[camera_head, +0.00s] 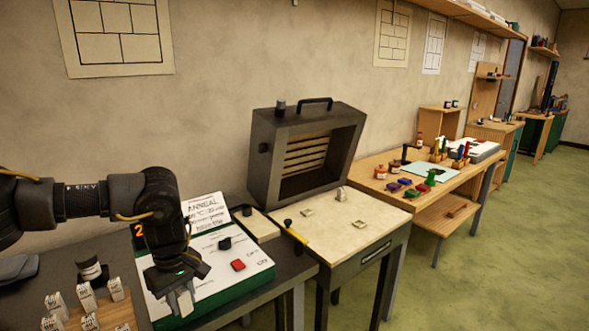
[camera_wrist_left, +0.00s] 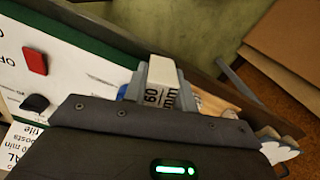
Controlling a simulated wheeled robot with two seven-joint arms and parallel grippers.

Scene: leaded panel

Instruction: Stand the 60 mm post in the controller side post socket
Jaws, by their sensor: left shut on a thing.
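My left gripper (camera_head: 182,303) is over the near part of the white and green controller panel (camera_head: 225,276). In the left wrist view it is shut on a pale post (camera_wrist_left: 163,88) marked "60 mm". The post's lower end is hard to make out. The open grey kiln (camera_head: 265,150) stands behind a cream work surface (camera_head: 335,245). Small pale square pieces lie on that surface, one at the left (camera_head: 306,212) and one at the right (camera_head: 361,223). I cannot tell for certain which is the controller side socket. My right gripper is not in view.
A wooden rack (camera_head: 125,320) with several pale labelled posts is at lower left, beside a dark jar (camera_head: 92,270). The panel carries a black knob (camera_head: 225,243) and a red switch (camera_head: 238,265). A yellow-and-black tool (camera_head: 296,236) lies at the cream surface's left edge.

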